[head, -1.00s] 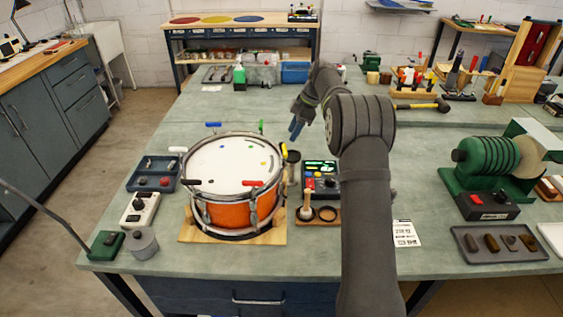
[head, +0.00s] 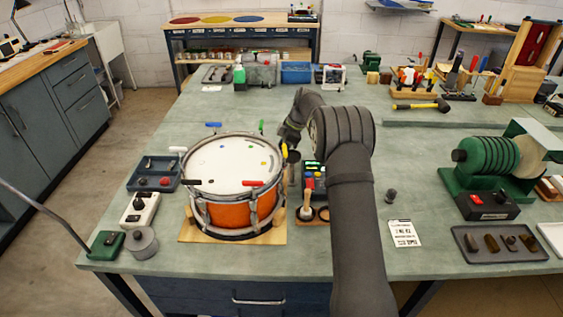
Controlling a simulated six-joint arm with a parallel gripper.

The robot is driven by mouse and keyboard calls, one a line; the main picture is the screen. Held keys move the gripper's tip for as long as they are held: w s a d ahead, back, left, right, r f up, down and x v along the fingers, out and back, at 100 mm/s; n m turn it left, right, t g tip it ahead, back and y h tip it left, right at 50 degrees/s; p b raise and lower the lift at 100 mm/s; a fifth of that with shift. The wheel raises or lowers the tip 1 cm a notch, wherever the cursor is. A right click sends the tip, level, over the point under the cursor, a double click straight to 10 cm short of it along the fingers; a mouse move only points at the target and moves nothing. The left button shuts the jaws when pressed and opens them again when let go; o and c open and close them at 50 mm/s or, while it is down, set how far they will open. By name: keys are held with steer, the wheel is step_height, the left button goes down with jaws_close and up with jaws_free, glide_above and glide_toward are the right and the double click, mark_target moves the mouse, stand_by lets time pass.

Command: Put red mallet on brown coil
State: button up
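My gripper (head: 289,154) hangs at the right side of the orange drum (head: 228,212), by its rim, with its fingers pointing down. The fingers are small and dark here, and I cannot tell whether they are apart or hold anything. I cannot pick out a red mallet for sure; a short red piece (head: 252,183) lies at the drum's front rim. I cannot pick out a brown coil for sure either. An upright light-wood handle (head: 307,204) stands on a small brown base (head: 311,223) right of the drum, partly behind my arm.
A control box (head: 308,183) with coloured buttons is partly hidden by my arm. Trays and boxes stand left of the drum. A small dark knob (head: 390,196) and a printed card (head: 404,233) lie right of my arm, near a green machine (head: 488,165).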

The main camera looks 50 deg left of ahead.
jaws_close()
steer(key=shift+r, duration=0.1)
